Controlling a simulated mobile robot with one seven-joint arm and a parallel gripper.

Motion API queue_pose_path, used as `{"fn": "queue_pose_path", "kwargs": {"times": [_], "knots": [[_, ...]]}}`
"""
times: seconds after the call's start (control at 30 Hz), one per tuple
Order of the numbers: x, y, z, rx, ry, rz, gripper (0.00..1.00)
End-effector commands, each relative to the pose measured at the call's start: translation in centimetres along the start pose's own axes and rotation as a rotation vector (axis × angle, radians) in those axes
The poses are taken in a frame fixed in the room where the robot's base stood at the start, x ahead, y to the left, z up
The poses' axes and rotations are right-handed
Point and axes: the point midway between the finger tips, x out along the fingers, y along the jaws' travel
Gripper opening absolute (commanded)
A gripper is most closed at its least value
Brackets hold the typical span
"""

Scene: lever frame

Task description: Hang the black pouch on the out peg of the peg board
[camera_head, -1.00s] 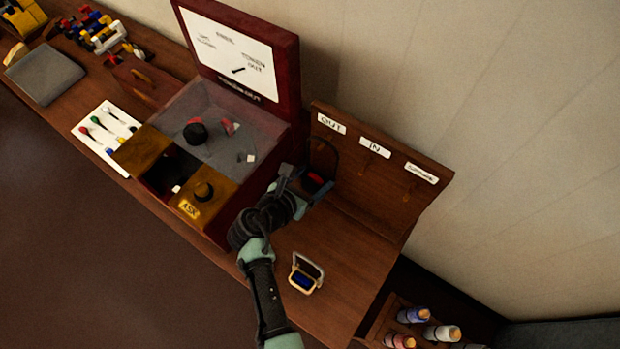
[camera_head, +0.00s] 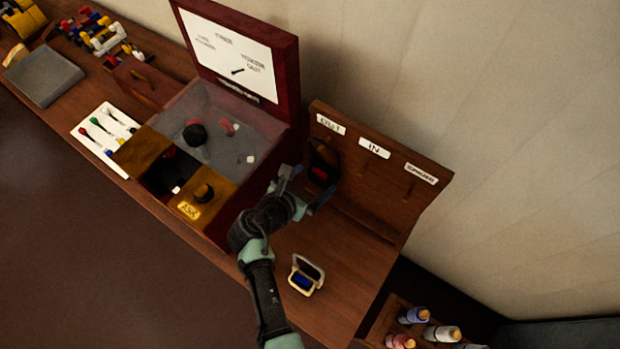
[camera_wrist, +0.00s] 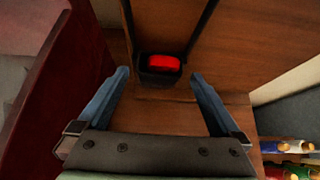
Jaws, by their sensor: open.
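The black pouch (camera_head: 323,161) with a red patch hangs against the peg board (camera_head: 385,200), below the label reading OUT (camera_head: 330,124). Its dark strap loops upward at the out peg, but the peg itself is hard to make out. The pouch also shows in the wrist view (camera_wrist: 160,70), where its straps run up out of the frame. My gripper (camera_head: 307,190) is open and empty, just in front of and below the pouch. In the wrist view the two blue fingers (camera_wrist: 160,82) are wide apart, with the pouch beyond them.
The IN peg (camera_head: 364,168) and the third peg, under the rightmost label (camera_head: 421,174), are bare. A dark red box (camera_head: 221,228) stands left of my gripper. A small open case (camera_head: 306,275) lies on the counter in front. Bottles (camera_head: 414,315) stand at lower right.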

Motion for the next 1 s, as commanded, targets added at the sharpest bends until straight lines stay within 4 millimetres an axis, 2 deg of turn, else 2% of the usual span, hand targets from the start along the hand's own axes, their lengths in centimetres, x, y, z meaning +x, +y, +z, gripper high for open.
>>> {"fn": "queue_pose_path", "kwargs": {"times": [0.13,0.27,0.6,0.8,1.0], "knots": [[-0.6,0.1,-0.1,0.0,0.0,0.002,1.0],[-2.2,0.1,-0.1,0.0,0.0,0.004,1.0],[-8.8,0.1,-0.1,0.001,-0.003,0.005,1.0],[-11.8,0.1,0.0,0.0,-0.004,0.004,1.0],[-12.9,0.1,0.1,0.0,-0.004,0.002,1.0]]}}
